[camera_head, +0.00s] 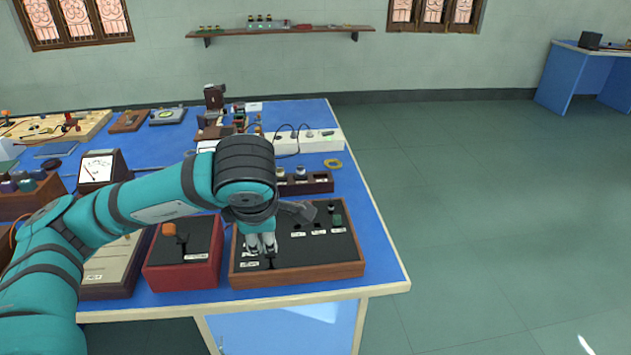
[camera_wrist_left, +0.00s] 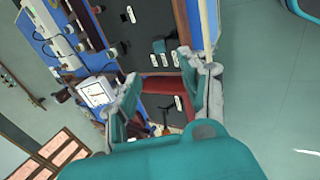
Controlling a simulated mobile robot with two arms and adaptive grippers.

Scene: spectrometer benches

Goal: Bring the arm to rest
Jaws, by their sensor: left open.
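My left arm reaches in from the left in the head view, over the front of the blue bench. My left gripper (camera_head: 262,246) points down above the left part of a wood-framed black tray (camera_head: 318,275). In the left wrist view the fingers of my left gripper (camera_wrist_left: 168,92) are spread apart, with nothing held between them. The black tray top (camera_wrist_left: 140,30) shows beyond the fingers there, with white labels and slots. A small dark block (camera_head: 337,220) stands at the tray's right rear.
A red box (camera_head: 182,268) with an orange-knobbed part stands left of the tray. A meter (camera_head: 98,168), a white power strip (camera_head: 315,141) and several small instruments crowd the blue bench (camera_head: 380,250). The floor to the right is clear, up to another blue table (camera_head: 565,80).

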